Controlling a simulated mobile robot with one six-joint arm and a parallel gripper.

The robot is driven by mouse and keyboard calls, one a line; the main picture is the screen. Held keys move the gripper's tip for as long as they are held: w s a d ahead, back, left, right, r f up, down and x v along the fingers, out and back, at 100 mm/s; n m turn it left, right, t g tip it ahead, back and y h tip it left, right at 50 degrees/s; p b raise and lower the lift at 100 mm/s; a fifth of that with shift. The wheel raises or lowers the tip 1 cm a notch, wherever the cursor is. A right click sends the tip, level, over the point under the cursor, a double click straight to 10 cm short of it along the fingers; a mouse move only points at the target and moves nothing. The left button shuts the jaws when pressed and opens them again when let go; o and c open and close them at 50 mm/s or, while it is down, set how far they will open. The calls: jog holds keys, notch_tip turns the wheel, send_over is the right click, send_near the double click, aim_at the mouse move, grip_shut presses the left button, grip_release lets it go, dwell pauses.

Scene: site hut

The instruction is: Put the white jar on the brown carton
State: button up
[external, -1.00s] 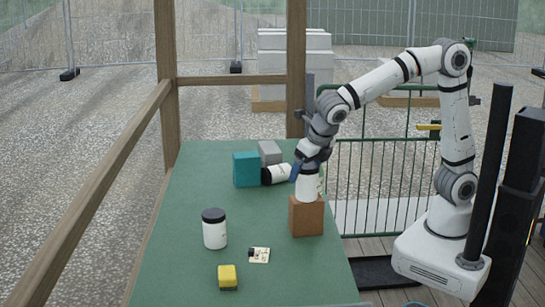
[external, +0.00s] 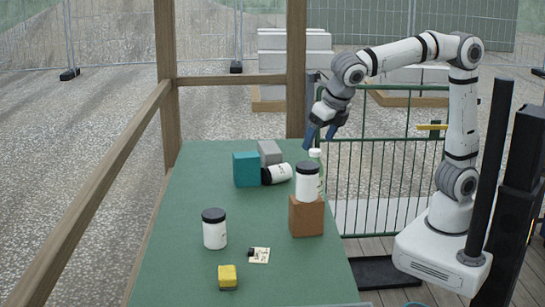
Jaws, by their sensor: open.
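A white jar (external: 307,184) with a black lid stands upright on top of the brown carton (external: 307,217), at the right side of the green table. A second white jar (external: 214,232) with a black lid stands upright on the table to the left. A third white jar (external: 278,174) lies on its side by the teal box. My gripper (external: 319,146) is open and empty, above and behind the jar on the carton and apart from it.
A teal box (external: 246,169) and a grey block (external: 269,153) stand at the back of the table (external: 175,270). A green-white bottle (external: 316,157) is partly hidden behind the jar on the carton. A yellow block (external: 227,276) and a small card (external: 259,255) lie in front.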

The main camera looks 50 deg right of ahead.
jog(key=w+d+f+m+g, duration=0.1)
jog(key=w+d+f+m, duration=0.15)
jog(key=d+m, duration=0.65)
jog(key=w+d+f+m, duration=0.25)
jog(key=d+m, duration=0.45)
jog(key=d, duration=0.4)
jog(key=s+d+f+m, duration=0.4)
jog(key=d+m, duration=0.4)
jog(key=m, duration=0.2)
jog(key=s+d+f+m+g, duration=0.1)
jog(key=s+d+f+m, duration=0.2)
jog(key=d+m, duration=0.5)
jog(key=shift+s+f+m, duration=0.35)
jog(key=shift+s+m, duration=0.05)
jog(key=shift+m, duration=0.5)
jog(key=shift+d, duration=0.1)
